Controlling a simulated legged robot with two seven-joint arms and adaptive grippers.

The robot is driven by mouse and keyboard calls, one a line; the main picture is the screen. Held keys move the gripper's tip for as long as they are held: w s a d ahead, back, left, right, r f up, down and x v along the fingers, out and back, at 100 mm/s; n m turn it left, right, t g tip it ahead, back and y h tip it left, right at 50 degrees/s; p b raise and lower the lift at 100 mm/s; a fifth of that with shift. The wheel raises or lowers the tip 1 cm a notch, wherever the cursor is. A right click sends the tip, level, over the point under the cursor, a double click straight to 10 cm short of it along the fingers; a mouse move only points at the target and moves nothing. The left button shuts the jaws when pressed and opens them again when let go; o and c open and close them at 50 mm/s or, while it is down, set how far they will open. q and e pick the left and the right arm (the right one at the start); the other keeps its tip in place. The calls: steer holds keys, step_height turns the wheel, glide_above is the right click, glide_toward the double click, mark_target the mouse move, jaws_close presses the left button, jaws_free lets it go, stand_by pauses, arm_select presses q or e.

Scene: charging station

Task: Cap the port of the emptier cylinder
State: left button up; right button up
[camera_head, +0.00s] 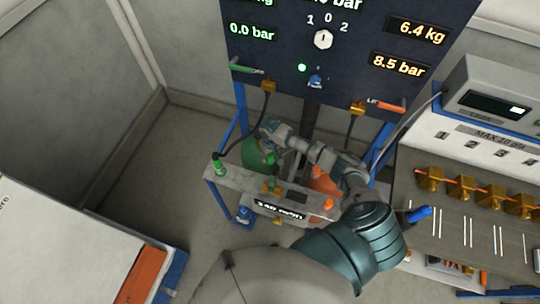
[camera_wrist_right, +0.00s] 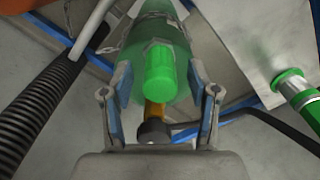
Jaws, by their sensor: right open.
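The green cylinder (camera_head: 250,150) stands behind the grey bench under the panel, partly hidden by my right arm. The orange cylinder (camera_head: 325,181) stands to its right, mostly hidden. My right gripper (camera_head: 270,132) is over the green cylinder's top. In the right wrist view, its open fingers stand either side of a ribbed green knob (camera_wrist_right: 159,72) on the green cylinder (camera_wrist_right: 150,35), with gaps visible. A brass fitting (camera_wrist_right: 154,110) with a dark end shows just below the knob, between the fingers. I cannot make out a separate cap. My left gripper is not in view.
The panel (camera_head: 290,75) reads 0.0 bar left, 6.4 kg and 8.5 bar right. A green hose connector (camera_head: 219,167) stands on the bench's left end; it also shows in the wrist view (camera_wrist_right: 293,88). Several brass fittings (camera_head: 461,187) line the right-hand station, near a blue object (camera_head: 419,214).

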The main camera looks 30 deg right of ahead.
step_height(320, 180, up, 12)
steer(key=shift+f, duration=0.2)
stand_by(0.6)
